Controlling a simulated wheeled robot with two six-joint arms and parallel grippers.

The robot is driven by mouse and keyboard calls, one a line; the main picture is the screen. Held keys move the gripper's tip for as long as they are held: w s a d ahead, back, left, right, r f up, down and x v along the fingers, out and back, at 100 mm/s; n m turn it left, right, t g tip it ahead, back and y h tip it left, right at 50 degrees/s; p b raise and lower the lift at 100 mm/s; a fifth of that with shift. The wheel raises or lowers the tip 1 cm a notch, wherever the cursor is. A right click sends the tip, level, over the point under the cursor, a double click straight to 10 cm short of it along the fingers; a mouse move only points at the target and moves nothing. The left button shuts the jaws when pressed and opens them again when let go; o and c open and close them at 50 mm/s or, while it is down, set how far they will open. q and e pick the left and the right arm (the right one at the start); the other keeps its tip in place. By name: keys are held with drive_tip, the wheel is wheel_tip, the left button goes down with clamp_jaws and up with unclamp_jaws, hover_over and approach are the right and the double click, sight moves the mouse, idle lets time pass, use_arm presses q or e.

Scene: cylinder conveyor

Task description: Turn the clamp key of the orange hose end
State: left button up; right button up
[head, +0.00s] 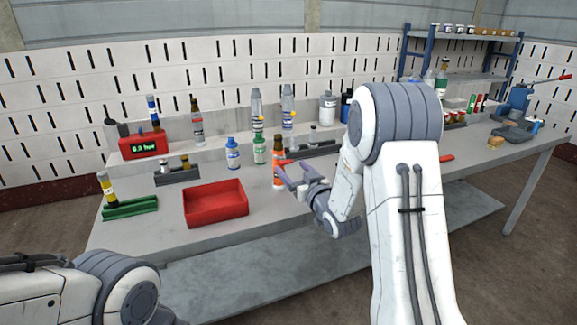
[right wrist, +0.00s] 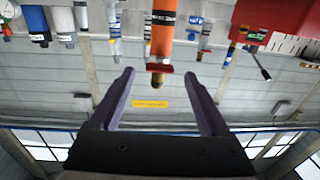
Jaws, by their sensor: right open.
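The orange hose end (head: 277,168) stands upright on the bench, right of the red tray. Its small red clamp key (head: 286,162) sticks out to the right near the top. In the right wrist view, which looks upside down, the orange hose end (right wrist: 163,36) hangs from the top, with the red key (right wrist: 159,68) and a brass tip (right wrist: 157,82) below it. My right gripper (head: 288,172) is open beside the hose end. In the wrist view its fingertips (right wrist: 159,72) flank the key with gaps on both sides. My left gripper is out of view.
A red tray (head: 215,220) lies to the left. A blue bottle (head: 232,155) and a green bottle (head: 259,150) stand close behind the hose end. A dark rack (head: 312,152) sits behind my gripper. The bench front has free room.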

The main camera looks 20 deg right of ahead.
sight(286, 162)
drive_tip(key=shift+w+a, duration=0.2)
drive_tip(key=shift+w, duration=1.35)
clamp_jaws()
drive_tip(key=shift+f+n+b, duration=0.2)
drive_tip(key=shift+n+b, duration=1.1)
drive_tip(key=shift+b, duration=0.15)
drive_tip(key=n+b, duration=1)
drive_tip(key=b, duration=0.1)
drive_tip(key=shift+n, duration=0.4)
drive_tip(key=n+b, duration=1.2)
drive_tip(key=b, duration=0.1)
drive_tip(key=n+b, duration=0.3)
drive_tip(key=n, duration=0.1)
drive_tip(key=shift+r+n+b, duration=0.1)
drive_tip(key=shift+n+b, duration=1.05)
drive_tip(key=shift+n, duration=0.85)
